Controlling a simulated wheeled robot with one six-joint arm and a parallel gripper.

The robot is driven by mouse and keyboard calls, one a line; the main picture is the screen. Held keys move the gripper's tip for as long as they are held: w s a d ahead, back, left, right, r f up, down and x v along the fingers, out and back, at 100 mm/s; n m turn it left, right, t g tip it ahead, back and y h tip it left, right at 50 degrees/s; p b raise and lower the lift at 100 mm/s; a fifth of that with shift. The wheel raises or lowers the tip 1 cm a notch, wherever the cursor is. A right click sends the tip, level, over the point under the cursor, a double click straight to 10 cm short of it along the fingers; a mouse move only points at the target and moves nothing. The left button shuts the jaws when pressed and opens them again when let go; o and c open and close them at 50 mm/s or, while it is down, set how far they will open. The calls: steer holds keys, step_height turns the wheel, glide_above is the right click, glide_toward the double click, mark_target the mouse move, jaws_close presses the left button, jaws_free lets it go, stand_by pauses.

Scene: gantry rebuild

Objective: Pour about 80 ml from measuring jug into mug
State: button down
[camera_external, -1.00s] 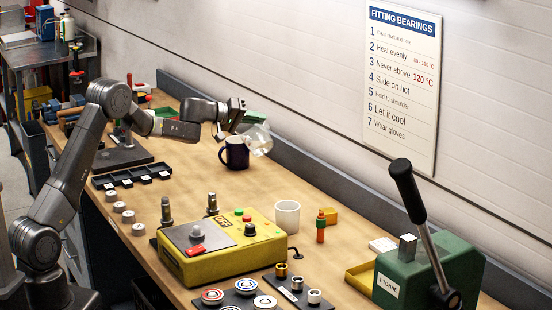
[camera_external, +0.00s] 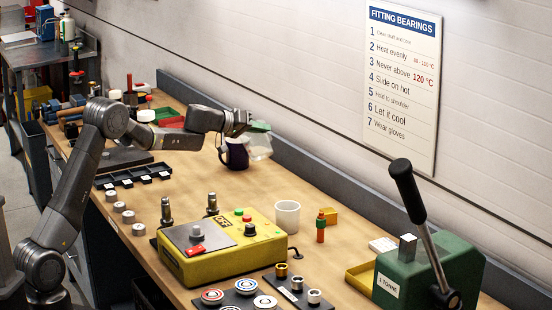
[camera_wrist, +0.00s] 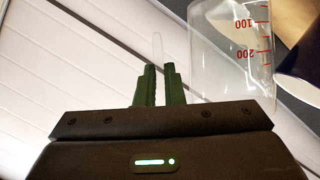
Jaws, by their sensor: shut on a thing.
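The measuring jug (camera_external: 259,148) is clear, with red marks. In the external view it is close to the right side of the dark blue mug (camera_external: 236,155), overlapping it in the picture. The mug stands upright on the bench. My gripper (camera_external: 258,127) has green fingers and is shut on the jug near its top. In the wrist view, the fingers (camera_wrist: 158,85) are close together on a thin clear part, and the jug (camera_wrist: 225,55) shows red 100 and 200 marks. A dark curved edge at the right appears to be the mug (camera_wrist: 302,90). I cannot tell the liquid level.
A white cup (camera_external: 287,217) stands nearer on the bench, beside a yellow control box (camera_external: 220,255). A black tray (camera_external: 130,175) lies left of the mug. A grey upstand (camera_external: 330,183) runs along the wall behind. Bare wood lies in front of the mug.

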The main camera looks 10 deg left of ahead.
stand_by(0.3)
steer(key=shift+s+d+f+m+t+y+b, duration=0.45)
steer(key=shift+s+d+f+m+b, duration=0.45)
steer(key=shift+f+b, duration=0.55)
steer(key=shift+s+d+f+m+t+y+b, duration=0.2)
steer(key=shift+s+d+f+m+y+b, duration=0.45)
steer(key=shift+d+f+m+b, duration=0.75)
steer(key=shift+s+d+f+m+t+y+b, duration=0.35)
steer(key=shift+s+d+f+m+y+b, duration=0.45)
steer(key=shift+f, duration=1)
